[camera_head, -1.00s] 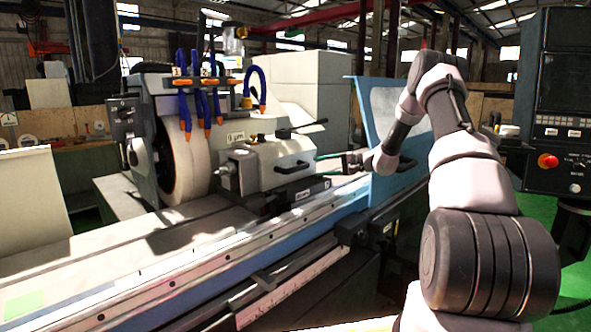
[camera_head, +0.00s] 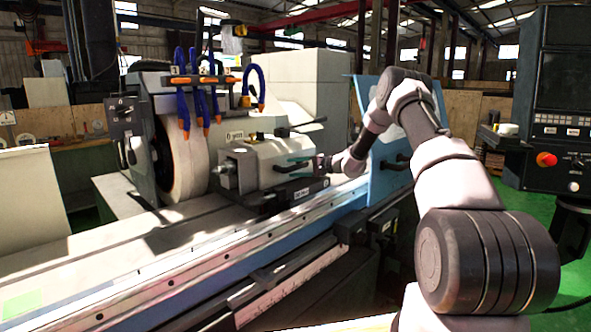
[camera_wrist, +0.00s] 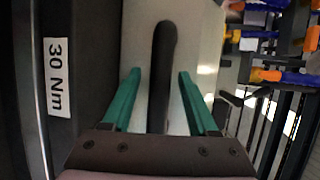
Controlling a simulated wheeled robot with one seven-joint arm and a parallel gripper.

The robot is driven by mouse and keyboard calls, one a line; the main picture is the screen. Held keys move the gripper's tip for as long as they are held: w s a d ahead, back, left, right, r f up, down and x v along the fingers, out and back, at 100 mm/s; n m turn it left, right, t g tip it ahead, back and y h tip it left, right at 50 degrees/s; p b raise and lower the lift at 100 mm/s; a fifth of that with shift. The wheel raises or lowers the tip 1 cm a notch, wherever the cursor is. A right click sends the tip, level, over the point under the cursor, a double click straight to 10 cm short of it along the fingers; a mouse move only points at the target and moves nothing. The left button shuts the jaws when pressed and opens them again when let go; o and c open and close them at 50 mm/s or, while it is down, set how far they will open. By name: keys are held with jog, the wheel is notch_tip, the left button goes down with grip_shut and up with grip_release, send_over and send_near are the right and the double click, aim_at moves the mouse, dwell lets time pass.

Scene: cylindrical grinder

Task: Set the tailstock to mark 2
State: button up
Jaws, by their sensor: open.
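The tailstock (camera_head: 262,160) is a light grey block on the machine's bed, right of the grinding wheel. A dark bar handle (camera_head: 291,168) is on its side facing me. My gripper (camera_head: 303,160) is at this handle, coming from the right. In the wrist view, my gripper (camera_wrist: 159,76) is open, with one teal finger on each side of the black handle (camera_wrist: 160,50). Gaps show between the fingers and the handle. A "30 Nm" label (camera_wrist: 59,77) is at the left there. I cannot read a mark 2 in either view.
The grinding wheel (camera_head: 184,160) and blue coolant hoses (camera_head: 203,100) stand left of the tailstock. A blue guard panel (camera_head: 385,150) stands behind my arm. A lever (camera_head: 308,123) sticks out above the tailstock. The bed (camera_head: 150,245) is clear towards the front left.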

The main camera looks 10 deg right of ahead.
jog(key=shift+c, duration=0.2)
grip_shut()
dwell(1.2)
